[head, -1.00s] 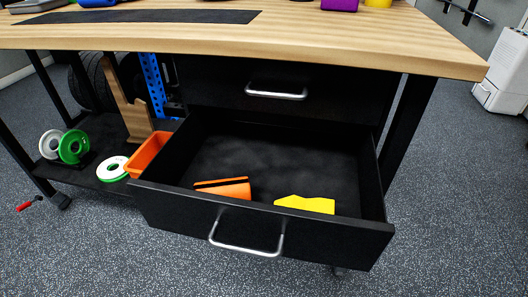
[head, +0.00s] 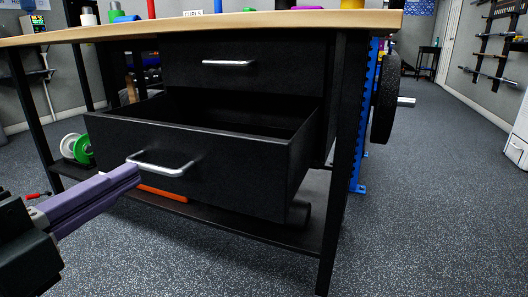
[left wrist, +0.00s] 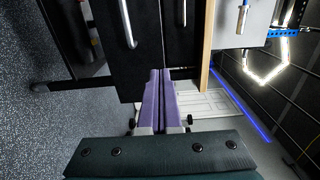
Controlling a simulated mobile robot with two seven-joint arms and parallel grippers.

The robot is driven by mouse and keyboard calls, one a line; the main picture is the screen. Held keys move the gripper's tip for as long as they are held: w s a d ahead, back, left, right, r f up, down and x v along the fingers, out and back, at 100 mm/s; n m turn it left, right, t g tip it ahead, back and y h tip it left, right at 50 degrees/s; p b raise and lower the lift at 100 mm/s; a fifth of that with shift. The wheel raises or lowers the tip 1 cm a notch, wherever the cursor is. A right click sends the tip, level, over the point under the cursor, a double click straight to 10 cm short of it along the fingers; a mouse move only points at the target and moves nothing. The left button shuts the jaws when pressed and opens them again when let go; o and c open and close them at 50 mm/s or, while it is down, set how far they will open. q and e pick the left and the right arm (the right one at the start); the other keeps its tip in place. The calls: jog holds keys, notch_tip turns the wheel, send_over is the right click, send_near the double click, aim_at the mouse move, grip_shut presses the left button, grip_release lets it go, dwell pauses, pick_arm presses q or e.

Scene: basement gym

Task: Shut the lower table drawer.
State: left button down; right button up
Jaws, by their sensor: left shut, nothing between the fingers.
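The lower table drawer (head: 215,165) is black with a silver bar handle (head: 160,165) and stands pulled out under the table. The upper drawer (head: 240,78) above it is closed. My left gripper (head: 137,173) has purple fingers, shut and empty. Its tips are in front of the lower drawer's front, close to the handle's left end; I cannot tell whether they touch. In the left wrist view, the fingers (left wrist: 160,75) point at the black drawer fronts, with the lower drawer's handle (left wrist: 127,22) up and to the left. My right gripper is not in view.
The wooden tabletop (head: 230,22) overhangs the drawers. A black table leg (head: 340,150) stands right of them. A low shelf (head: 270,233) runs beneath, with green and white discs (head: 78,148) at its left. Speckled floor (head: 430,220) is clear in front and right.

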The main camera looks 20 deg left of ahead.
aim_at(200, 136)
pick_arm(q)
jog(key=w+b, duration=0.1)
jog(key=w, duration=0.2)
jog(key=w+b, duration=0.1)
jog(key=w, duration=0.3)
jog(key=w+d+b, duration=0.1)
jog(key=w+b, duration=0.1)
jog(key=w, duration=0.1)
jog(key=shift+w+f, duration=0.15)
jog(key=shift+w, duration=0.6)
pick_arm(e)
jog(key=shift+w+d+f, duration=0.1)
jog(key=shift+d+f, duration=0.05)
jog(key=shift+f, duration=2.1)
